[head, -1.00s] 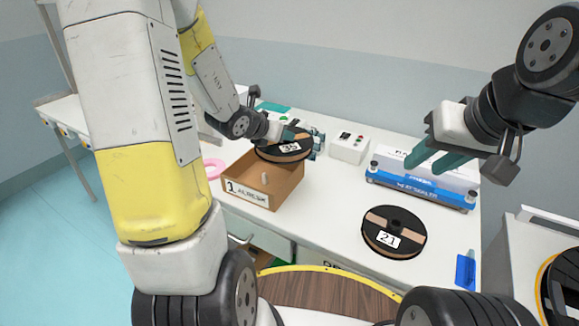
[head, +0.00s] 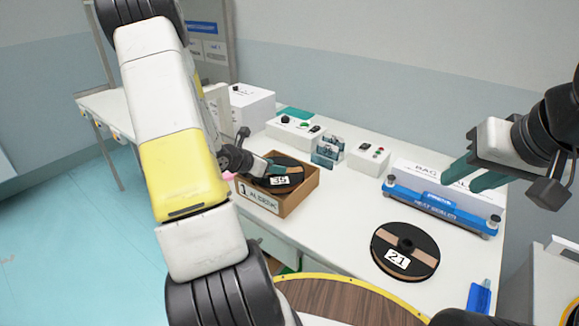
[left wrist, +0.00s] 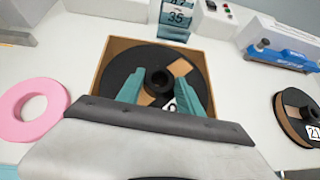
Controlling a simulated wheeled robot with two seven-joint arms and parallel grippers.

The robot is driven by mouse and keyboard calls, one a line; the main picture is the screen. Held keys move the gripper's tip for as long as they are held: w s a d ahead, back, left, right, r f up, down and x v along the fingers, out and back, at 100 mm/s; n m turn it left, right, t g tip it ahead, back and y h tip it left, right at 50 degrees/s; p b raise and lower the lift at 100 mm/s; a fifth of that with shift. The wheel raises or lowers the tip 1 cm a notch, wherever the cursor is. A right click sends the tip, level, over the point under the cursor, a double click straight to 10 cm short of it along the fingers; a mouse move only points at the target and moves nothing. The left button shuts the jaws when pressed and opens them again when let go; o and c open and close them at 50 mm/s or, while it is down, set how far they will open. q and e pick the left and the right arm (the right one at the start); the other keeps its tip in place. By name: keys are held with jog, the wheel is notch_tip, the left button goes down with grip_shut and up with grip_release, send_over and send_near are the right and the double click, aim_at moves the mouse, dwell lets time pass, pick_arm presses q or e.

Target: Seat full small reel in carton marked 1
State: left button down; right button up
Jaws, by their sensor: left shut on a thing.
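The open brown carton marked 1 (head: 297,200) stands on the table and shows in the left wrist view (left wrist: 207,63). The black reel marked 35 (head: 290,184) is inside its walls, roughly level; I cannot tell whether it rests on the carton floor. In the left wrist view the reel (left wrist: 125,72) fills most of the carton. My left gripper (left wrist: 158,98) is shut on the reel's raised hub, teal fingers on either side. The reel marked 21 (head: 388,240) lies flat on the table to the right. My right gripper (head: 472,180) is open and empty above the bag sealer.
A blue and white bag sealer (head: 440,208) stands at the right rear. Control boxes (head: 368,157) and a small blue stand (head: 327,152) sit behind the carton. A pink ring (left wrist: 32,108) lies left of it. Bare table separates carton and reel 21.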

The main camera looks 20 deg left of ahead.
aim_at(273, 177)
pick_arm(q)
jog(key=shift+f, duration=2.05)
jog(key=c, duration=0.8)
grip_release()
jog(key=shift+f, duration=0.15)
jog(key=shift+o, duration=0.2)
